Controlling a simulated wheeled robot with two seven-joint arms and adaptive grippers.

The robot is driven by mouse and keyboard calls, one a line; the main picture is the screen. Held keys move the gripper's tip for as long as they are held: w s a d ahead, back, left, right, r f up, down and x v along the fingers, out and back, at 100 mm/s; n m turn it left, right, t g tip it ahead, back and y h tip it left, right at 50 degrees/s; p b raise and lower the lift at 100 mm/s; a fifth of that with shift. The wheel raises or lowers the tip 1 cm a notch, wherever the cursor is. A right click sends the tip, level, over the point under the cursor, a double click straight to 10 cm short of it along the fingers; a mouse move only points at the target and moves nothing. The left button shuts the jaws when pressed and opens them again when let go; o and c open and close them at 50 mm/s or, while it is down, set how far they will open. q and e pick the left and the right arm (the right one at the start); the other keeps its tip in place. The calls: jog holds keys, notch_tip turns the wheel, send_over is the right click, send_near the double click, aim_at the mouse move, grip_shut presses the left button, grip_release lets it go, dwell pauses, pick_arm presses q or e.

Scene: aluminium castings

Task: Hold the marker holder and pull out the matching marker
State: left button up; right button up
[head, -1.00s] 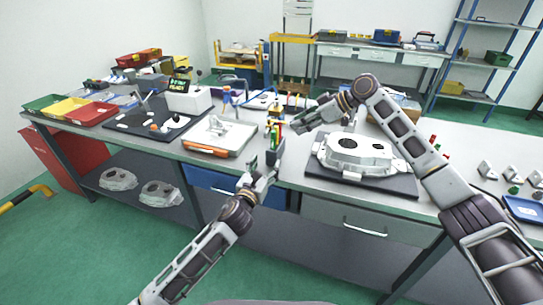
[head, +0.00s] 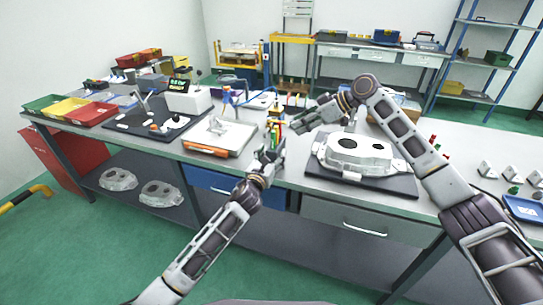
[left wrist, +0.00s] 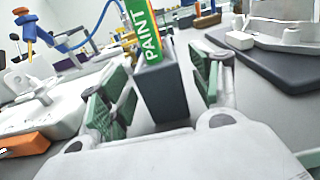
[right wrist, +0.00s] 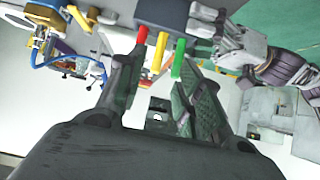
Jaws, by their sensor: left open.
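The marker holder is a dark grey box (left wrist: 162,88) standing upright on the bench, between the fingers of my left gripper (left wrist: 158,92). That gripper is open, with a gap on both sides of the box. In the head view the gripper (head: 270,157) largely hides the box. A green marker (left wrist: 145,35) lettered PAINT sticks up from it. The right wrist view shows a red marker (right wrist: 142,35), a yellow marker (right wrist: 160,50) and the green one (right wrist: 178,60) in the holder (right wrist: 162,12). My right gripper (head: 298,125) is open and empty just right of the markers.
A large aluminium casting (head: 352,153) on a dark mat is right of the holder. A white and orange fixture (head: 220,136) is at its left. Red, yellow and green trays (head: 92,114) are at the far left. The bench's front edge runs close below the holder.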

pick_arm(q)
jog(key=c, duration=1.2)
